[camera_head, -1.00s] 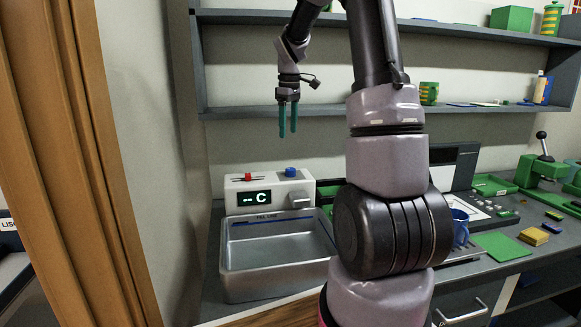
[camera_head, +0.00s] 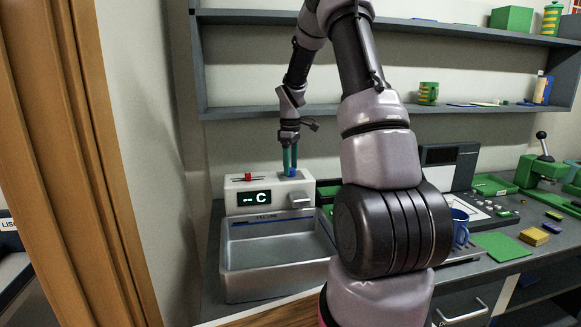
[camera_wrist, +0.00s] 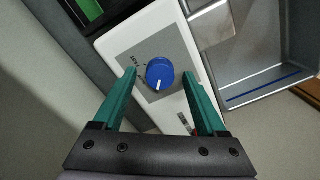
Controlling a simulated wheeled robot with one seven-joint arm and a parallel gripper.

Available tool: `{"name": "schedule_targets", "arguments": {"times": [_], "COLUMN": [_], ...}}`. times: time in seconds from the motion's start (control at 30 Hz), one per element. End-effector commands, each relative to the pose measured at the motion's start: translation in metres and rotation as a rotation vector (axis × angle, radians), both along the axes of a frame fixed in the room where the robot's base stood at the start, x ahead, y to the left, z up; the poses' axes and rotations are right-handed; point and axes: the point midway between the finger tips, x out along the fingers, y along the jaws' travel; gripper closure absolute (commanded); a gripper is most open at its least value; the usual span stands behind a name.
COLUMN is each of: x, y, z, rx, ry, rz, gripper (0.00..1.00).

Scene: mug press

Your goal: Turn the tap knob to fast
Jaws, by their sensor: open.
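The blue tap knob (camera_head: 290,172) sits on top of the white tap unit (camera_head: 240,187), behind the metal sink. My gripper (camera_head: 290,160) points down right at the knob, its teal fingers open. In the wrist view the round blue knob (camera_wrist: 160,74) lies between the two spread fingertips, with a gap on each side. Its white pointer mark faces the bottom of the picture. Whether the tips have come down to knob height is unclear.
A red control (camera_head: 248,177) sits left of the knob on the same unit, above a display (camera_head: 254,198) reading "-- C". The sink (camera_head: 232,262) is in front. A shelf (camera_head: 240,112) runs behind my arm. A blue mug (camera_head: 460,228) stands to the right.

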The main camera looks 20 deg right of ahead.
Motion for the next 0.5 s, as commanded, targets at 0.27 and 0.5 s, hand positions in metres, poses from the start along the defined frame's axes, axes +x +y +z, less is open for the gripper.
{"name": "schedule_targets", "arguments": {"times": [0.27, 0.5], "x": [0.0001, 0.0001], "y": [0.0, 0.0001], "z": [-0.0042, -0.0041], "rx": [0.0, 0.0], "ry": [-0.001, -0.001], "rz": [0.0, 0.0], "gripper": [0.26, 0.91]}}
